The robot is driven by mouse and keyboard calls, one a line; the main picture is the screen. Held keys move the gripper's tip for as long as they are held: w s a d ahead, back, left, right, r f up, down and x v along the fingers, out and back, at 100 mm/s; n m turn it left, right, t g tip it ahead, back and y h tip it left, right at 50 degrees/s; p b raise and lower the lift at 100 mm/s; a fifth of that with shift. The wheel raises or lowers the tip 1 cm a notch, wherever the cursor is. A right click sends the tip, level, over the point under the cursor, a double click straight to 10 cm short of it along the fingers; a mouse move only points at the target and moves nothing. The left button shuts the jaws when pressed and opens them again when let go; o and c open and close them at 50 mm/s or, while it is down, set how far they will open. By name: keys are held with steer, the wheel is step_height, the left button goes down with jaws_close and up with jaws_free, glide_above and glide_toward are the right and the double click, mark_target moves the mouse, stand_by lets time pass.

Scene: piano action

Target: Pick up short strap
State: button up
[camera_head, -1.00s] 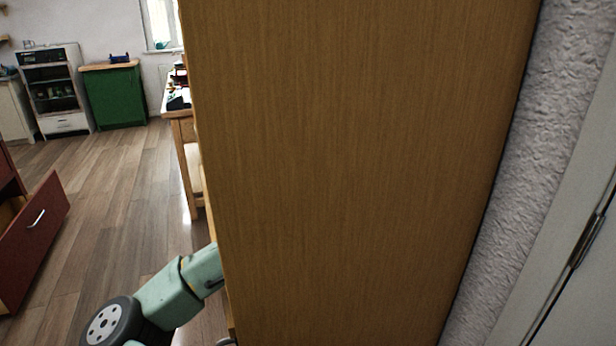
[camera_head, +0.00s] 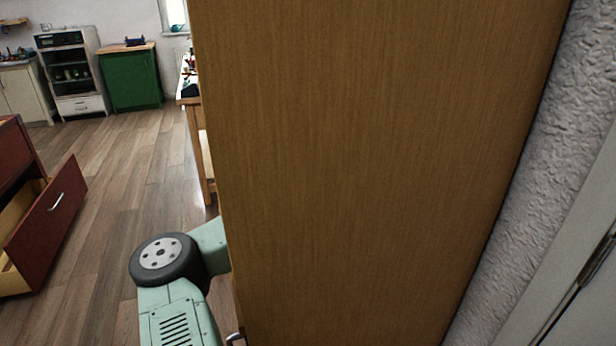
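No short strap shows in the head view. My gripper is not in view. Part of my own green arm shows at the lower left, and its far end is hidden behind the side of a tall wooden cabinet (camera_head: 360,170). A small metal handle (camera_head: 235,337) shows at the cabinet's lower left edge.
The cabinet side fills the middle, close in front. A grey rough wall (camera_head: 535,200) is on the right. A dark red drawer (camera_head: 47,225) stands open at the left. A workbench (camera_head: 196,130), green cabinet (camera_head: 130,78) and shelved unit (camera_head: 72,75) stand farther back. Wooden floor (camera_head: 130,180) lies clear between.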

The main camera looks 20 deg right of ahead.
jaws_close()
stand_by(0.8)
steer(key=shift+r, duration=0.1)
